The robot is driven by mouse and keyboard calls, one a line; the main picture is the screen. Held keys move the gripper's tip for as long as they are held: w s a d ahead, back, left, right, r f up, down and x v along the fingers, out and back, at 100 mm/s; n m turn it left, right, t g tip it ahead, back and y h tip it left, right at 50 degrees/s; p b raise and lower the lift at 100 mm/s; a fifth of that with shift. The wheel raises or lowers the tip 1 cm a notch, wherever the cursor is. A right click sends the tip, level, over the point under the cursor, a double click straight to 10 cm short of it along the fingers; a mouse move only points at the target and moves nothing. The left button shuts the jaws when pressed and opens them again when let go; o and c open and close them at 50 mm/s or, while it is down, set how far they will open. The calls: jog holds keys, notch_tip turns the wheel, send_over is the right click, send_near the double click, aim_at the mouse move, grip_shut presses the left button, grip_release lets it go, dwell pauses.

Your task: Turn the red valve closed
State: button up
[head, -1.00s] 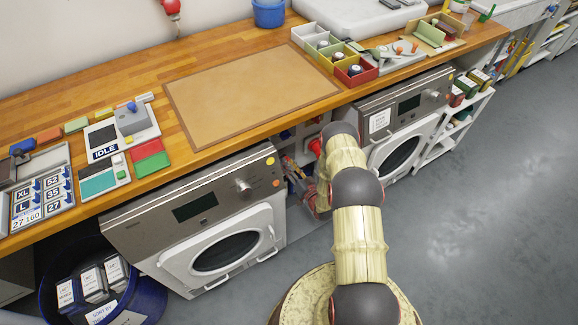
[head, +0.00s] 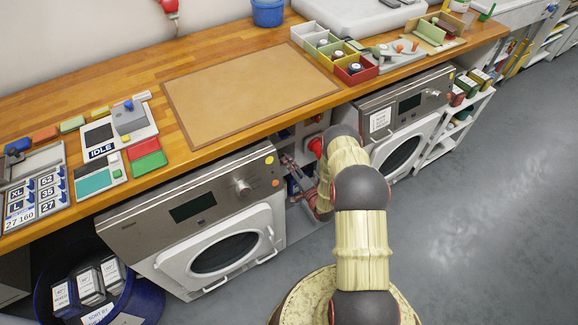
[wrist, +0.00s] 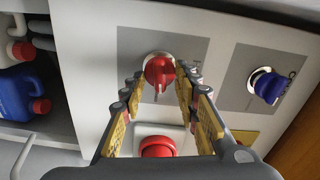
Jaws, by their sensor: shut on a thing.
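The red valve (wrist: 158,68) is on a grey plate on a white panel in the wrist view. Its handle points roughly down in that picture. My gripper (wrist: 160,78) has one finger on each side of the handle and is shut on it. I cannot make out the valve itself there.
A red push button (wrist: 158,147) is just below the valve in the wrist view. A blue valve (wrist: 267,86) is to the right. Washing machines (head: 190,212) flank the gap under the wooden counter (head: 130,70).

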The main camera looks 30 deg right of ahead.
jog(key=shift+m, duration=0.8)
jog(key=o, duration=1)
jog(key=shift+o, duration=0.7)
jog(key=shift+f, duration=0.1)
jog(key=s, duration=1.2)
jog(key=shift+d, duration=0.25)
